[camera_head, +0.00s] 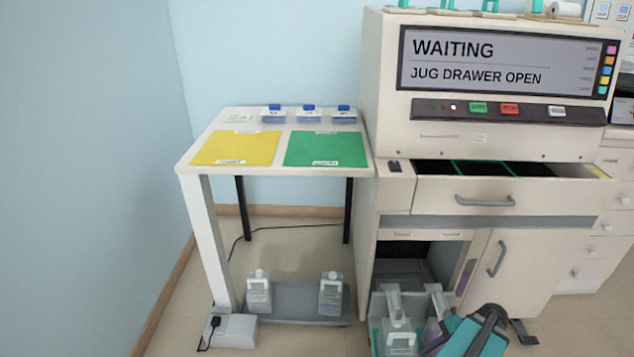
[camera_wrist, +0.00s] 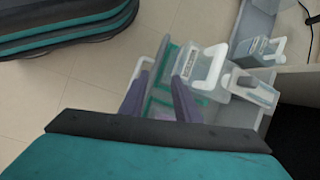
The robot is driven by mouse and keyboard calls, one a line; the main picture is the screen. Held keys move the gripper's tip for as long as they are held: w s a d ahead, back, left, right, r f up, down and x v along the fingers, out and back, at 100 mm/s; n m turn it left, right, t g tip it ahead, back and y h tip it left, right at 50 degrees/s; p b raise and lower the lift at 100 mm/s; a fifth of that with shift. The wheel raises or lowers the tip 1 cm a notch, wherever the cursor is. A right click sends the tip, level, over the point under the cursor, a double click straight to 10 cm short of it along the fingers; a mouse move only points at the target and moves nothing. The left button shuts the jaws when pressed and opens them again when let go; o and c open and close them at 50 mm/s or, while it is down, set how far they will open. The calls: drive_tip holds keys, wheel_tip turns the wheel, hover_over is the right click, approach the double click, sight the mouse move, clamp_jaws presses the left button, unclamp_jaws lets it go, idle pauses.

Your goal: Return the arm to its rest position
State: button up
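My arm's teal and black end (camera_head: 474,336) reaches in from the lower right of the head view, over the pulled-out lower bay. In the wrist view my gripper (camera_wrist: 160,88) is near a jug with a white handle (camera_wrist: 212,66); two purple-grey shapes stand beyond its dark band. In the head view the front jug (camera_head: 401,342) stands in the lower bay (camera_head: 376,310), just left of the arm. Purple shows between them. My fingertips are hidden in the head view.
The staining machine (camera_head: 440,133) reads "JUG DRAWER OPEN"; its upper drawer (camera_head: 500,196) is pulled out. The cabinet door (camera_head: 497,268) is beside the open bay. A side table (camera_head: 278,116) holds yellow and green mats. Two jugs stand beneath it. Floor to the left is clear.

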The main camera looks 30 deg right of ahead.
drive_tip(key=w+a+r+n+g+y+p, duration=0.15)
drive_tip(key=w+a+n+p, duration=0.25)
drive_tip(key=w+a, duration=0.5)
drive_tip(key=w+a+r+n+g+y+p, duration=0.1)
drive_tip(key=w+a+n+g+p, duration=0.4)
drive_tip(key=a, duration=0.7)
drive_tip(key=s+a+n+g+h+p, duration=0.1)
drive_tip(key=a+n+p, duration=0.4)
drive_tip(key=a, duration=0.5)
drive_tip(key=s+a+n+g+h+p, duration=0.1)
drive_tip(key=s+a+n+h+p, duration=0.3)
drive_tip(key=a+n, duration=0.4)
drive_tip(key=shift+a+r+h+p, duration=0.5)
drive_tip(key=shift+a+h, duration=0.15)
drive_tip(key=shift+a, duration=0.65)
drive_tip(key=shift+s+g, duration=0.15)
drive_tip(key=shift+g, duration=0.1)
